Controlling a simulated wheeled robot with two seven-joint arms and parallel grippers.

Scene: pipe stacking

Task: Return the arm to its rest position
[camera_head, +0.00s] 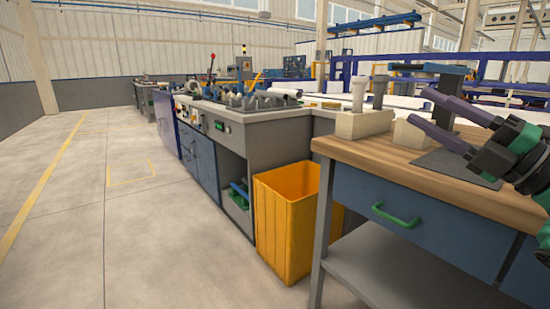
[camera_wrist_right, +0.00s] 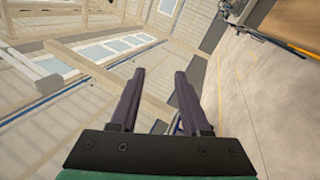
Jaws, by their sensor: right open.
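My right gripper (camera_head: 419,107) is at the right of the head view, tilted, with its two purple fingers apart and nothing between them. In the right wrist view the fingers (camera_wrist_right: 159,74) are also apart, with only background walls and floor behind. Two grey pipes, one taller-looking at left (camera_head: 358,94) and one at right (camera_head: 379,90), stand upright at a beige block (camera_head: 362,124) on the wooden table (camera_head: 375,151). A second beige block (camera_head: 408,134) is partly hidden by the fingers. My left gripper is not in view.
A yellow bin (camera_head: 285,222) stands left of the table, beside a grey workbench (camera_head: 255,118). Floor at left is clear.

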